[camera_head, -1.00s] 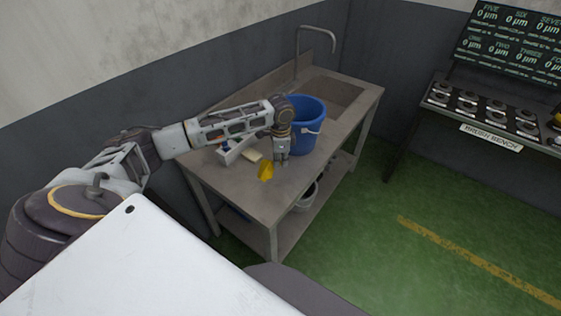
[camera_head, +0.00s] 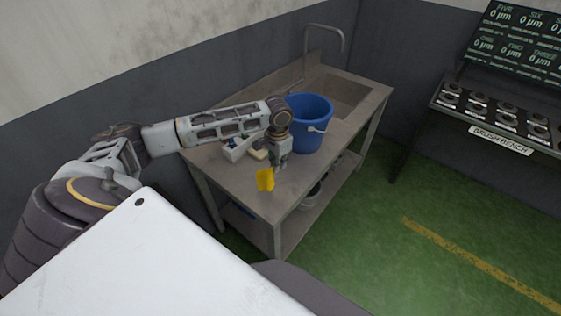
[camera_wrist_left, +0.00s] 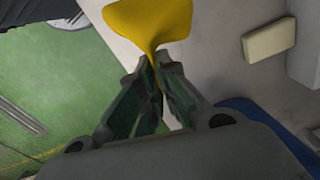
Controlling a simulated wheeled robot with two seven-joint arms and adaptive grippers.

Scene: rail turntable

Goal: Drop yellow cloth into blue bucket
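The yellow cloth (camera_head: 265,180) hangs at the tip of my left gripper (camera_head: 277,167), near the front edge of the bench. In the left wrist view the fingers (camera_wrist_left: 155,75) are closed on a pinched end of the cloth (camera_wrist_left: 150,20), which spreads out beyond them. The blue bucket (camera_head: 310,124) stands upright on the bench, behind and to the right of the gripper in the head view. A blue edge, likely the bucket (camera_wrist_left: 275,125), shows at the lower right of the wrist view. My right gripper is not in view.
The grey bench (camera_head: 235,185) has a sink (camera_head: 343,92) and tap (camera_head: 327,32) at its far end. A pale block (camera_head: 258,154) and a small white box (camera_head: 236,149) lie left of the gripper. A brush bench (camera_head: 495,118) stands at the right.

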